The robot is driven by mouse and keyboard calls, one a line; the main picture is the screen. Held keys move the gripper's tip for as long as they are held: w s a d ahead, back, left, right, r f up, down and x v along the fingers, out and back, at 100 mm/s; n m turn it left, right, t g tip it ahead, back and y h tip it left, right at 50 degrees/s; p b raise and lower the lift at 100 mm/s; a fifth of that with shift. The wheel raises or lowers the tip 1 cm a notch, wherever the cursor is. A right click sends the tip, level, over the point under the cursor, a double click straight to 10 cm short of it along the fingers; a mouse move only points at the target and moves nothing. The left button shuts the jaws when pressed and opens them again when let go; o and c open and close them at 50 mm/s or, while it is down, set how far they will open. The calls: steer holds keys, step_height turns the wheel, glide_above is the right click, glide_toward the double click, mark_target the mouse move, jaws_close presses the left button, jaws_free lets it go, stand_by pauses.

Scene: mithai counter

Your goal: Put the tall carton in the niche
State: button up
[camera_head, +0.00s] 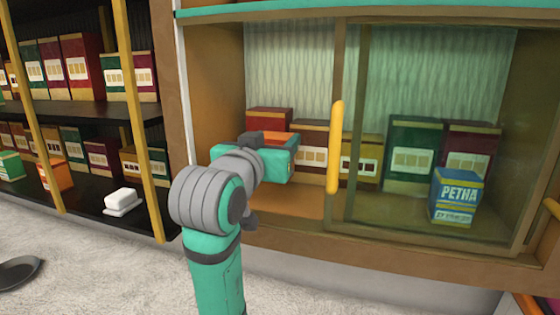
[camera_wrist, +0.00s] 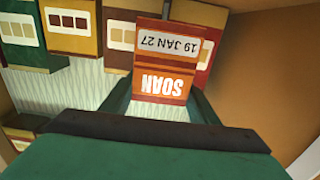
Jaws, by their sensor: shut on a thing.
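An orange carton marked SOAN (camera_wrist: 165,62), with a date label, is between my gripper's fingers (camera_wrist: 160,97) in the wrist view, where its lettering reads upside down. In the head view my gripper (camera_head: 285,155) is inside the open left part of a wooden cabinet niche (camera_head: 285,200), above its bare floor. A strip of the orange carton (camera_head: 280,138) shows over the gripper; the rest is hidden by it. I cannot tell whether the carton touches the floor or the boxes behind.
A glass door (camera_head: 420,215) with a yellow upright handle (camera_head: 335,145) covers the cabinet's right part. A blue PETHA box (camera_head: 456,197) and green and maroon boxes stand there. Boxes also line the niche's back. Shelves with boxes and a white block (camera_head: 122,200) are at left.

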steer(key=f, duration=0.3)
steer(key=shift+s+a+f, duration=0.15)
steer(key=shift+a, duration=0.05)
steer(key=shift+d+f, duration=0.25)
steer(key=shift+f, duration=0.05)
steer(key=shift+s, duration=0.1)
steer(key=shift+f, duration=0.15)
steer(key=o, duration=1.2)
steer(key=shift+a, duration=0.1)
steer(key=v, duration=1.2)
